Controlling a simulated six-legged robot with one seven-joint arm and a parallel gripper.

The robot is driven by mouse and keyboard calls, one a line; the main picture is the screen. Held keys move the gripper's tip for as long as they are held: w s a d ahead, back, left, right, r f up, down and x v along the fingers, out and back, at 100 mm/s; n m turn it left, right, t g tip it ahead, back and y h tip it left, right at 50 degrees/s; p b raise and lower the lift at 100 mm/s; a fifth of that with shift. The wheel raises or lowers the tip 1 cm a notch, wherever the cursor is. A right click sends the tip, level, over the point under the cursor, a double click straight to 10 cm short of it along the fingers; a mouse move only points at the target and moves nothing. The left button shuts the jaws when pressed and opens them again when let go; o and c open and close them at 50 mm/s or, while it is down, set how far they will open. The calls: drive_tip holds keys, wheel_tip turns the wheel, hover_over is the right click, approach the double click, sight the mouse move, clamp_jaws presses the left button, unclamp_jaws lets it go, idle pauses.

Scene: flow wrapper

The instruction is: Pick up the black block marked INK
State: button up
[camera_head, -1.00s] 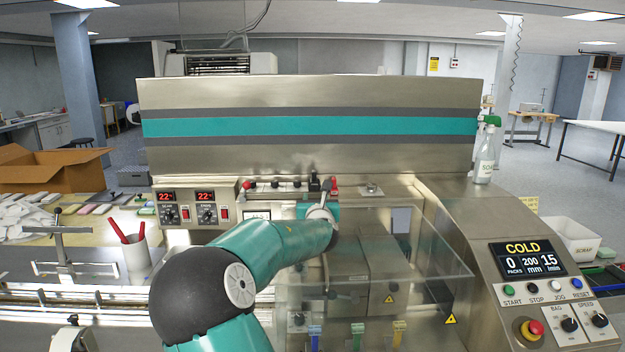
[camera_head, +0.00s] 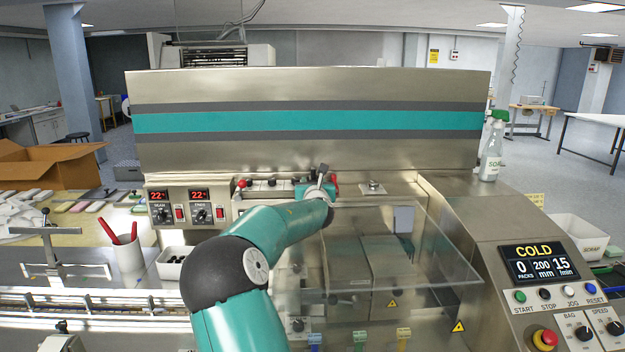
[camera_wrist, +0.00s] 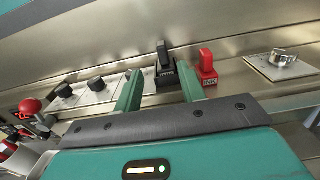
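In the wrist view a black block (camera_wrist: 164,62) with an upright top stands on the machine's metal ledge; the marking on its base is too small to read. A red block (camera_wrist: 207,66) of similar shape stands just right of it, and its base reads INK. My gripper (camera_wrist: 160,88) is open and empty, its teal fingers apart. The black block shows beyond and between the fingertips, with no visible contact; the red block is beyond the right finger. In the head view my gripper (camera_head: 314,188) is at the ledge, largely covering the blocks; the red block (camera_head: 334,181) shows partly.
Black knobs (camera_wrist: 96,84) and a red ball knob (camera_wrist: 30,106) lie left of the fingers. A metal plate with a knob (camera_wrist: 283,58) is at the right. The tall machine panel (camera_head: 300,150) rises behind the ledge. A clear guard (camera_head: 420,260) covers the front.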

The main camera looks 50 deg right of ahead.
sight(313, 173)
drive_tip(key=shift+d+r, duration=0.15)
drive_tip(key=shift+d, duration=0.35)
drive_tip(key=x, duration=0.4)
drive_tip(key=shift+d, duration=0.15)
drive_tip(key=shift+w+d, duration=0.2)
drive_tip(key=shift+w, duration=0.2)
drive_tip(key=shift+d, duration=0.15)
drive_tip(key=shift+w, duration=0.1)
clamp_jaws()
